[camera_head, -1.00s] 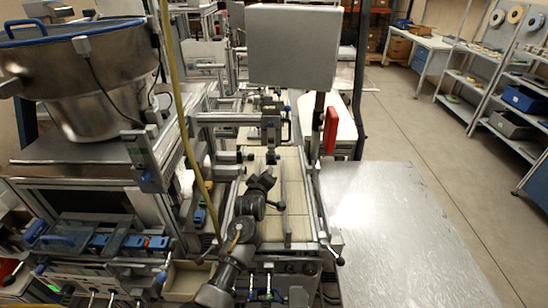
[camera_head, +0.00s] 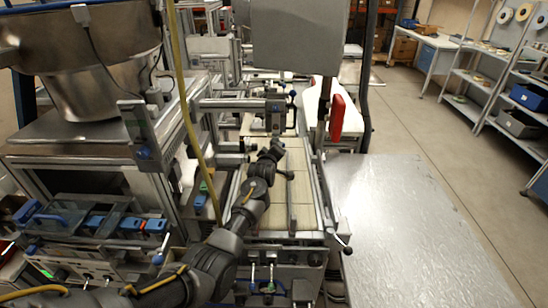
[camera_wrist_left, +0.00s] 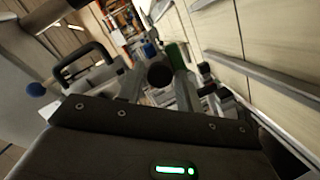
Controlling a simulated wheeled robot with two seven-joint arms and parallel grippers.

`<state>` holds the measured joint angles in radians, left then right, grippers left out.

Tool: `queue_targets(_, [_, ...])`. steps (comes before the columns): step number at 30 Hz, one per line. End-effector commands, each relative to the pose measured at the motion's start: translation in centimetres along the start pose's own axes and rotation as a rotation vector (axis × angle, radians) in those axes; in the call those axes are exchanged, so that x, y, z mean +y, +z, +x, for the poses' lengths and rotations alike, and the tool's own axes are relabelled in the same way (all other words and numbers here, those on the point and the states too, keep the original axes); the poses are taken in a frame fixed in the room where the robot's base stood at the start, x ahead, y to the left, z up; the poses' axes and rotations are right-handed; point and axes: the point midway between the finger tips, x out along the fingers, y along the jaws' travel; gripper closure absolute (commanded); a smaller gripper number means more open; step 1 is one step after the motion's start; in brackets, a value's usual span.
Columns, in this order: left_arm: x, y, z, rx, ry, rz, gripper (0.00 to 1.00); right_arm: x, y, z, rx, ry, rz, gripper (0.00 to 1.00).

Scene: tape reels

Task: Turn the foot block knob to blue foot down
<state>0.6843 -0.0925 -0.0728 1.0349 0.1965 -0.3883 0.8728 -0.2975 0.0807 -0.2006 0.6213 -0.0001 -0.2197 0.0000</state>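A grey metal block unit (camera_head: 273,118) stands across the pale conveyor bed, with a small blue knob (camera_head: 293,94) and a black loop handle at its right. In the left wrist view there is a blue knob (camera_wrist_left: 150,50), a dark round knob end (camera_wrist_left: 160,74) and a green cylinder (camera_wrist_left: 177,55). A black handle and a blue ball (camera_wrist_left: 36,89) show at the left. I cannot tell which one is the foot block knob. My left gripper (camera_head: 274,150) is just in front of the block unit, apparently apart from it. Its fingertips are not clear. My right gripper is out of view.
A metal rail (camera_head: 291,200) runs along the pale bed (camera_head: 268,218). A grey box (camera_head: 292,36) and a red part (camera_head: 336,117) stand above the right side. A yellow cable (camera_head: 190,120) hangs at the left. A bare metal table (camera_head: 410,230) lies at the right.

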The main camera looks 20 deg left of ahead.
Motion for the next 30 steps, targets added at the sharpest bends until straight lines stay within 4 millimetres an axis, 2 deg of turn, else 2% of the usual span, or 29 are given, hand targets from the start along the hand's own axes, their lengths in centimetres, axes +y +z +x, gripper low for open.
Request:
queue_targets(11, [0.07, -0.10, 0.30, 0.000, 0.000, 0.000, 0.64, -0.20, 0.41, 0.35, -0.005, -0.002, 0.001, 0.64])
queue_targets(19, [0.04, -0.08, 0.30, 0.000, 0.000, 0.000, 0.96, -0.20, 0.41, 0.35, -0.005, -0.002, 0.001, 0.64])
queue_targets(30, [0.10, -0.12, 0.28, 0.000, -0.018, 0.070, 0.96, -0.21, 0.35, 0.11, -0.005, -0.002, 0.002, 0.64])
